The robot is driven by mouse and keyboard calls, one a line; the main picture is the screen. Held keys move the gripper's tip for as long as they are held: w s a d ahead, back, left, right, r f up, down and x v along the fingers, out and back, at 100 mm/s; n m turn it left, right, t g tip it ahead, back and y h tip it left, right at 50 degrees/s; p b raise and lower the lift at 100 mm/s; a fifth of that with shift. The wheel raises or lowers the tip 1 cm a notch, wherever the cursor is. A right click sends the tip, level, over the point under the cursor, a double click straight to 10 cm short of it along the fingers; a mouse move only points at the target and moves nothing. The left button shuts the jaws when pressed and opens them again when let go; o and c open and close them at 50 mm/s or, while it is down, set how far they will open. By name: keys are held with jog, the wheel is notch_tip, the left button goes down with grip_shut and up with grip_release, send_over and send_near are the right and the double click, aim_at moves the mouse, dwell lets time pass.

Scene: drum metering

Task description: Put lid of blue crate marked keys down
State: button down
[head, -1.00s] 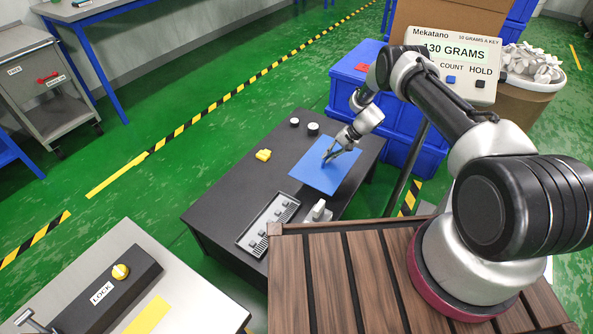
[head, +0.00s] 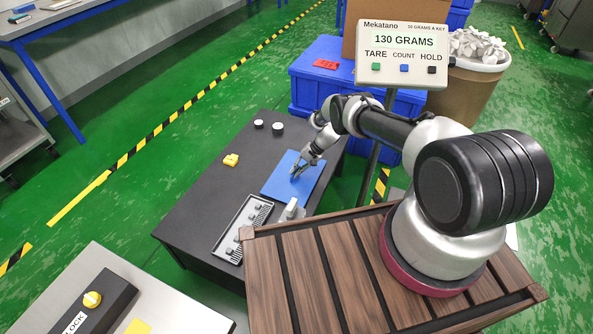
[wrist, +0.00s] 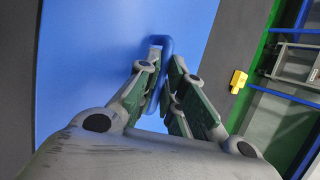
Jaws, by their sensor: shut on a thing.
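The flat blue lid (head: 278,184) is level at the right part of the dark table (head: 195,185); I cannot tell whether it touches the top. My gripper (head: 299,170) is above it and shut on its raised blue handle (wrist: 158,95). In the wrist view, the lid (wrist: 90,70) fills much of the picture and the fingers (wrist: 161,70) close on both sides of the handle. A blue crate (head: 310,92) stands on the floor behind the table; no keys marking is readable.
A long tray (head: 229,247) with grey pieces and a small pale block (head: 291,207) lie near the lid. The scale display (head: 403,42) reads 130 GRAMS. The table's left part is mostly bare.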

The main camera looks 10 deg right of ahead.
jog(key=c, duration=1.5)
grip_release()
jog(key=shift+c, duration=0.2)
